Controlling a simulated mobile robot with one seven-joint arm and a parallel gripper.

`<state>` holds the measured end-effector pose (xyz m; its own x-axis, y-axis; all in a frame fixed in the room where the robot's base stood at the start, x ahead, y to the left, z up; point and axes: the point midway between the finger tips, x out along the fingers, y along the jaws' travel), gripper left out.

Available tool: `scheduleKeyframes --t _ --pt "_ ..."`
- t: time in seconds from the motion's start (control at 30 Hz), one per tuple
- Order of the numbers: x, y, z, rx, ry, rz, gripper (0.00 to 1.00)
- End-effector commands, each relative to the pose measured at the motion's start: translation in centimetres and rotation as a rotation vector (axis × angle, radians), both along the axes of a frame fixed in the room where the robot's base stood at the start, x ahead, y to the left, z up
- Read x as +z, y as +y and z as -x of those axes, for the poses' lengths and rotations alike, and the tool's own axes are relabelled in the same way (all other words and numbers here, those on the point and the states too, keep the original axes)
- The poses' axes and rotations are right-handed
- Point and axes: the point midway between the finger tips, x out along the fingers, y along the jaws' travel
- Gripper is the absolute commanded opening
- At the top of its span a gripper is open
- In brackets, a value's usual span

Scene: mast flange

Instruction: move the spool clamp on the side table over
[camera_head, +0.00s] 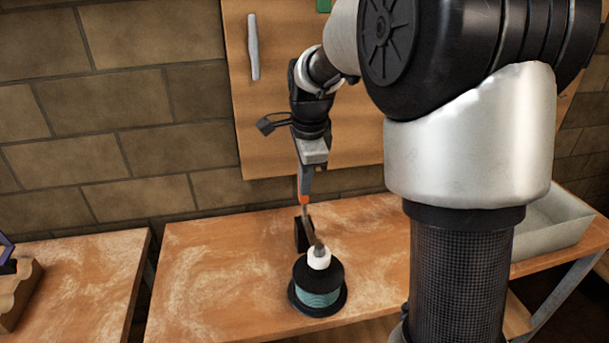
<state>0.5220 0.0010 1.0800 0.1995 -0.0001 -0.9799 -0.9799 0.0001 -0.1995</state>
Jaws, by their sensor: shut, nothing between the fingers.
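A black spool (319,289) wound with teal line stands upright on the wooden table in the middle of the view. A white collar (319,259) sits on its top, with a short grey-brown piece rising from it; this may be the spool clamp, but I cannot tell for certain. A small black block (303,234) stands just behind the spool. My gripper (304,210) points down with orange near its tips, shut and empty. It appears just above or beside the black block; whether it touches is unclear.
The wooden table (205,265) is bare left of the spool. A second table (85,285) at the left, across a narrow gap, carries a wooden holder (20,290). A grey tray (548,222) is at the right. A pegboard (262,130) and block wall stand behind. My arm hides part of the table.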

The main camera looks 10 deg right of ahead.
Motion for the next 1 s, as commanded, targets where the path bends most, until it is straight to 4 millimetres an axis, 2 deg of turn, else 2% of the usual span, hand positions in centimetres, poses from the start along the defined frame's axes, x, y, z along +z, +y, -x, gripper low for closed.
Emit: scheduleKeyframes --t 0.03,0.13,0.6,1.0 --pt "1.0 0.0 -0.8 0.0 0.011 0.001 0.0" --pt "1.0 0.0 -1.5 0.001 0.07 0.001 0.0" --pt "-0.2 0.0 -5.4 0.001 0.097 0.0 0.0" --pt "-0.8 0.0 -6.5 0.001 0.099 0.0 0.0"
